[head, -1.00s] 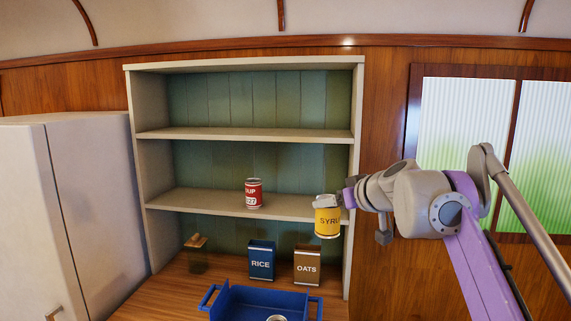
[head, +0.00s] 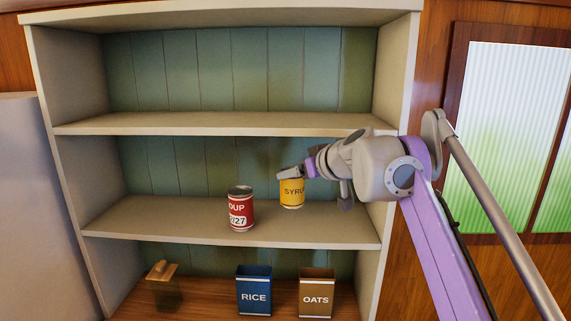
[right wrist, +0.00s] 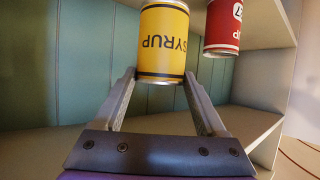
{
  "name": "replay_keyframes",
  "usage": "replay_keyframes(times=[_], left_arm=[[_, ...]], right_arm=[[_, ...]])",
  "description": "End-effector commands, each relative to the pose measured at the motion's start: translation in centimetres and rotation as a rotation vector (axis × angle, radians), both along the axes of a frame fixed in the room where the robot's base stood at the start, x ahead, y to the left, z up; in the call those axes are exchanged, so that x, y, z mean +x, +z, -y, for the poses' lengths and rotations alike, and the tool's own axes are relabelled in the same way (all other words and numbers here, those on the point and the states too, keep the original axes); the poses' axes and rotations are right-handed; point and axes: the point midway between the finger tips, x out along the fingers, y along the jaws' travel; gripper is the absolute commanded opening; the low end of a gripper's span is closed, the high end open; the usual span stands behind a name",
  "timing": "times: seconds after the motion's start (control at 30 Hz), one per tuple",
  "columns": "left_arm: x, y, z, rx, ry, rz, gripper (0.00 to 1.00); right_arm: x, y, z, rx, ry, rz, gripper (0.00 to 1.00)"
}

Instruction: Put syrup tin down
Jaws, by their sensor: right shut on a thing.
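The yellow syrup tin (head: 291,194) is upright over the middle shelf (head: 170,222), right of the red soup tin (head: 240,210) and a little farther back. My right gripper (head: 297,172) reaches in from the right and is shut on the syrup tin near its top. I cannot tell whether its base touches the shelf. In the right wrist view the syrup tin (right wrist: 163,40) sits between the fingertips, its label upside down, with the soup tin (right wrist: 223,25) beside it. My left gripper is not in view.
The shelf above (head: 230,124) is empty and close over my right arm. A rice box (head: 254,290), an oats box (head: 317,292) and a wooden-lidded jar (head: 163,285) stand below. The shelf's right upright (head: 398,110) is near my arm. The middle shelf's left part is free.

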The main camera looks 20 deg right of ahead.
Motion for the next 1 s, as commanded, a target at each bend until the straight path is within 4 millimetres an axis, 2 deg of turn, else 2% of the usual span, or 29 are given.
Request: replay_keyframes(times=[0.43,0.63,0.8,1.0], left_arm=[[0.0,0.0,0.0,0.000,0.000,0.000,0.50],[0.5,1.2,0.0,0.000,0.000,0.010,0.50],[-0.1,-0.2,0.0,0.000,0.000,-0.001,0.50],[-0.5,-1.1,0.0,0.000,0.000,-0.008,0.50]], right_arm=[[-0.1,0.0,0.0,0.001,0.000,0.001,0.00],[-0.2,0.5,0.0,0.001,0.001,0.006,0.00],[-0.2,-2.2,0.0,0.001,0.001,0.001,0.00],[-0.2,-4.4,0.0,0.001,0.000,0.001,0.00]])
